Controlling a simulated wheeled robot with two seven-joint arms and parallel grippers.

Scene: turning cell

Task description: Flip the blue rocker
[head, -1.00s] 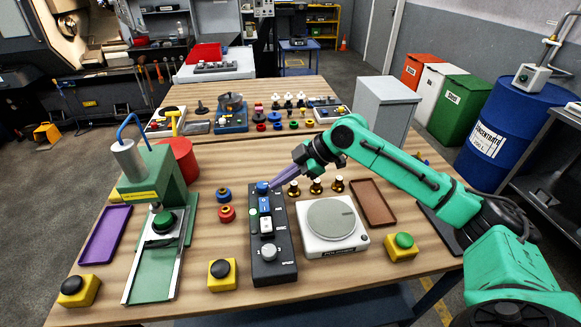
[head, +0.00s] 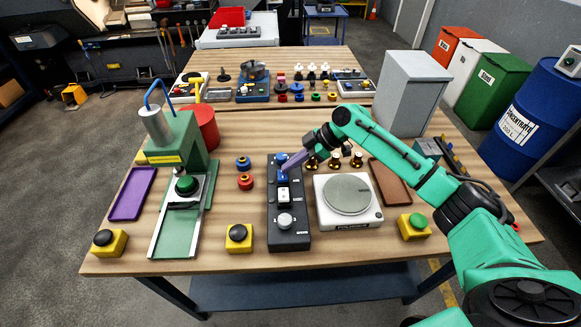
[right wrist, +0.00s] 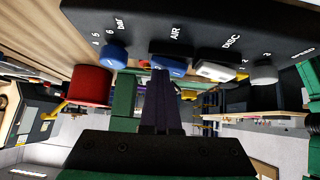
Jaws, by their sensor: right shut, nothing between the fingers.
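The blue rocker (head: 283,180) is on a black control panel (head: 275,239), between a blue knob (head: 281,158) and a white rocker (head: 285,195). My right gripper (head: 287,172) is shut and empty, its purple fingers reaching in from the right with their tips at the blue rocker. In the right wrist view the fingers (right wrist: 161,82) point at the blue rocker (right wrist: 172,64), labelled AIR, and overlap its edge. I cannot tell whether they touch it. The rocker's tilt is unclear. My left gripper is not in view.
A grey knob (head: 285,221) sits at the near end of the panel. A polisher (head: 349,222) stands close on the right, with brass-coloured knobs behind it. Red and blue round pieces (head: 245,181) stand left of the panel. A yellow button box (head: 239,246) is at its front left.

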